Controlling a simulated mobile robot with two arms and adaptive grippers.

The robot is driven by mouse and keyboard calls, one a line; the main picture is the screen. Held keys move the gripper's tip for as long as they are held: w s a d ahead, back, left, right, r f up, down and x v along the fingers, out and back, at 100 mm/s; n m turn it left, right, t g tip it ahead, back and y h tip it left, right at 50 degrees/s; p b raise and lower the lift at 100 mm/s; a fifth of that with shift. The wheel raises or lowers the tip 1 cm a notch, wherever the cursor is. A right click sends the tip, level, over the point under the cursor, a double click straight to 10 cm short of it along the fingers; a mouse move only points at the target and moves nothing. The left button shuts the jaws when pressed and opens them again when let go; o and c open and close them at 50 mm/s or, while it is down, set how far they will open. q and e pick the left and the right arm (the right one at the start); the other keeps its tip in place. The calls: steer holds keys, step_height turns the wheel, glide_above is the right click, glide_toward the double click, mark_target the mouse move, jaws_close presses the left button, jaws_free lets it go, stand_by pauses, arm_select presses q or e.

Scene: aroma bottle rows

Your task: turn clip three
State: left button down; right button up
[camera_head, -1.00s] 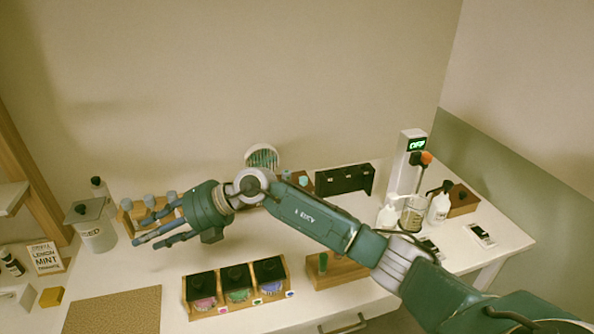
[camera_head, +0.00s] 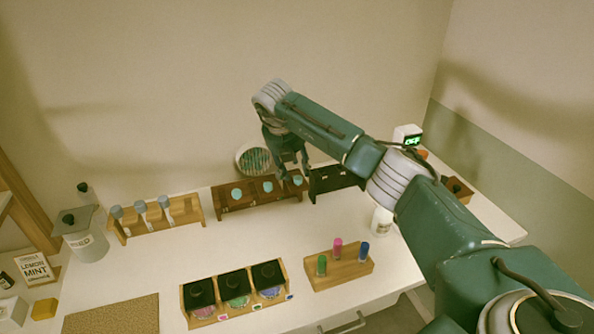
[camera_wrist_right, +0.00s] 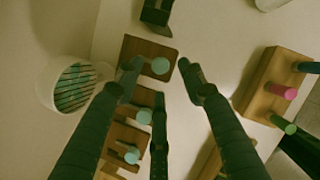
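A dark wooden rack (camera_head: 222,201) stands near the wall and bears three round teal-topped pieces, which I take for the clips: a left one (camera_head: 237,194), a middle one (camera_head: 268,186) and a right one (camera_head: 297,180). My right gripper (camera_head: 292,174) points down over the rack's right end. In the right wrist view its fingers (camera_wrist_right: 163,82) are spread open, with the end teal piece (camera_wrist_right: 160,66) between the tips and two more teal pieces (camera_wrist_right: 144,116) lower down. I cannot tell whether a finger touches one. My left gripper is not in view.
A black stand (camera_head: 334,184) is close right of the rack. A light wooden rack (camera_head: 180,218) holds grey-topped tubes at left. In front are a box with three black-lidded jars (camera_head: 235,285) and a block with coloured pegs (camera_head: 345,271). The white table between is clear.

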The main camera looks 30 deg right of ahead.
mark_target(298, 177)
steer(key=shift+p+x, duration=0.55)
steer(key=shift+x, duration=1.75)
steer(key=shift+c, duration=0.2)
steer(key=shift+w+a, duration=0.1)
jaws_close()
